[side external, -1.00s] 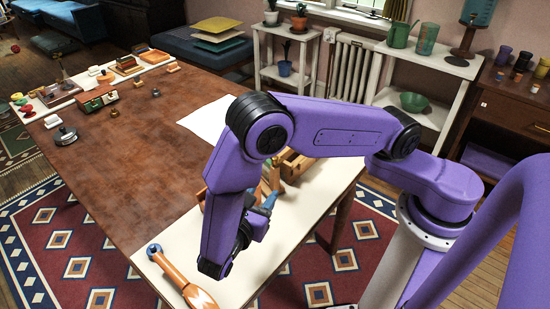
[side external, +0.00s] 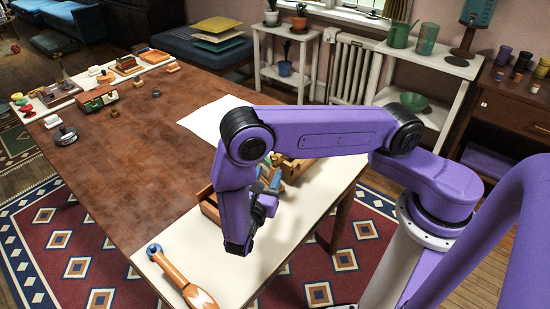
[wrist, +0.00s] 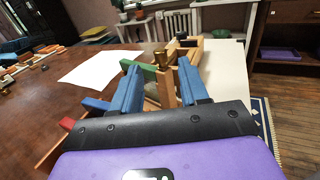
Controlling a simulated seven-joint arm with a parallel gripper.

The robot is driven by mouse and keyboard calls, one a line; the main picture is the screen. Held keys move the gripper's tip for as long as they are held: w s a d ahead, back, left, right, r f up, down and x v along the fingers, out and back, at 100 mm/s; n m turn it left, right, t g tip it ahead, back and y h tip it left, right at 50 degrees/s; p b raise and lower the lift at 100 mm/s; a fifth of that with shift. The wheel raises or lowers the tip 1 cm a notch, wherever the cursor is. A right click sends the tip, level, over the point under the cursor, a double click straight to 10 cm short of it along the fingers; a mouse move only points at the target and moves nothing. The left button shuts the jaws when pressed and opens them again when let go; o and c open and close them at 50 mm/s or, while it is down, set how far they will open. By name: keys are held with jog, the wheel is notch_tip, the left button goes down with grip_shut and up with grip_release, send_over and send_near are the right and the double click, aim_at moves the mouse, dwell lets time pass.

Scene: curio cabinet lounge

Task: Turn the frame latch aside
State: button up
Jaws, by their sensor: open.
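In the wrist view, my gripper (wrist: 158,74) is open, with its two blue fingers spread. The post belongs to or stands by a wooden frame (wrist: 194,52) that runs away beyond the fingers. Whether a finger touches the wood is not clear. In the side view, my gripper (side external: 270,188) is over the wooden frame (side external: 299,166), and my arm hides much of it.
An orange-brown handled tool (side external: 172,273) lies on the cream strip at the table's near end. A white sheet (side external: 213,117) lies behind the frame. The middle of the brown table (side external: 130,165) is clear. Small objects stand at its far end.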

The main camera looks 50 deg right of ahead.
jog(key=x, duration=0.7)
jog(key=shift+d, duration=0.2)
grip_shut()
